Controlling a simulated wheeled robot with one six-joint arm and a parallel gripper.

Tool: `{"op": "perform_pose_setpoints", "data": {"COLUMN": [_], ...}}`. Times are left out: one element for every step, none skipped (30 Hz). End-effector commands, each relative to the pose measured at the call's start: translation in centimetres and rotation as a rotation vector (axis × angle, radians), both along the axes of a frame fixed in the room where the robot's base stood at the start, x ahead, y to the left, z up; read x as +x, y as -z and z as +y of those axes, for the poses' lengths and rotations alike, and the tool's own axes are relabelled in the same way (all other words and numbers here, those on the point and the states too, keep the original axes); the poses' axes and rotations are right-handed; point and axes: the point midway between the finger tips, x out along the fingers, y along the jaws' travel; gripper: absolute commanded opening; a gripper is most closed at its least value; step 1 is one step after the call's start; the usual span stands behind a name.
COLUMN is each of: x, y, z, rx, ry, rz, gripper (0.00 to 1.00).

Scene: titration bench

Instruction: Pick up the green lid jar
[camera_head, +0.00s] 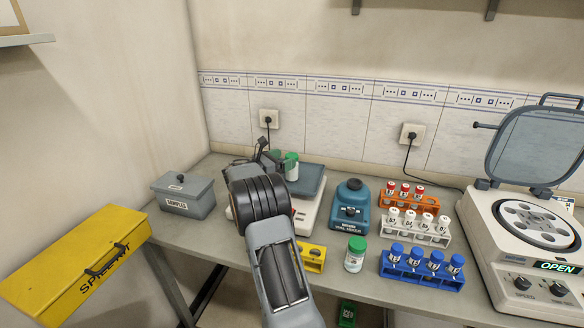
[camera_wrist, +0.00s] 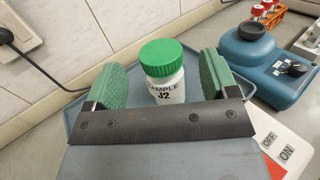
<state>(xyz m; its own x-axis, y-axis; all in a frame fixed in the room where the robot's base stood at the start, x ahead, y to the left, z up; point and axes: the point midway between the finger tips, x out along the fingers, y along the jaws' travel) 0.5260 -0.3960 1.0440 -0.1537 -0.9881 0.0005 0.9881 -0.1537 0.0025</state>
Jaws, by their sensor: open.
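A white jar with a green lid (camera_head: 291,168) stands upright on the grey-blue pan of a balance (camera_head: 313,180), partly hidden behind my arm. In the wrist view the jar (camera_wrist: 165,88) is labelled "SAMPLE J2". My gripper (camera_head: 278,160) is open at the balance. In the wrist view its two green pads (camera_wrist: 163,78) are on either side of the jar, with gaps showing at both sides. The jar's lower part is hidden by the gripper's dark bar. A second green-lidded jar (camera_head: 354,257) stands on the bench, farther right and nearer the front edge.
A blue vial mixer (camera_head: 351,204) stands right of the balance. Orange (camera_head: 397,203), white (camera_head: 412,234) and blue (camera_head: 420,276) racks hold vials farther right. An open centrifuge (camera_head: 530,250) is at the far right. A grey samples box (camera_head: 184,197) stands left.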

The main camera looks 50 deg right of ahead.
Motion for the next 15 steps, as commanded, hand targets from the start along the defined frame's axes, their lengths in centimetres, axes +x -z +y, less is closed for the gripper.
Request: {"op": "perform_pose_setpoints", "data": {"x": [-0.2,-0.2,-0.3,-0.4,-0.4,-0.5,-0.6,-0.6,-0.6,-0.6,-0.6,-0.6,-0.6,-0.6,-0.6], "y": [-0.1,-0.1,-0.1,-0.1,-0.1,-0.1,-0.1,0.0,0.0,0.0,0.0,0.0,0.0,0.0,0.0], "z": [-0.7,-1.1,-1.6,-2.1,-2.5,-3.0,-3.4,-3.6,-3.9,-4.0,-4.0,-4.1,-4.0,-4.0,-4.0], "rx": [0.0,0.0,0.001,0.0,0.0,0.0,0.0,0.0,0.0,0.0,0.0,0.0,0.0,0.0,0.0], "ry": [0.003,0.003,0.003,0.003,0.003,0.003,0.003,0.002,0.001,0.001,0.0,0.0,0.0,0.0,0.0], "rz": [0.001,0.001,0.001,0.001,0.0,0.001,0.001,0.001,0.001,0.001,0.001,0.001,0.001,0.001,0.001], "gripper": [0.8,0.8,0.8,0.8,0.8,0.8,0.8,0.8,0.8,0.8,0.8,0.8,0.8,0.8,0.8]}}
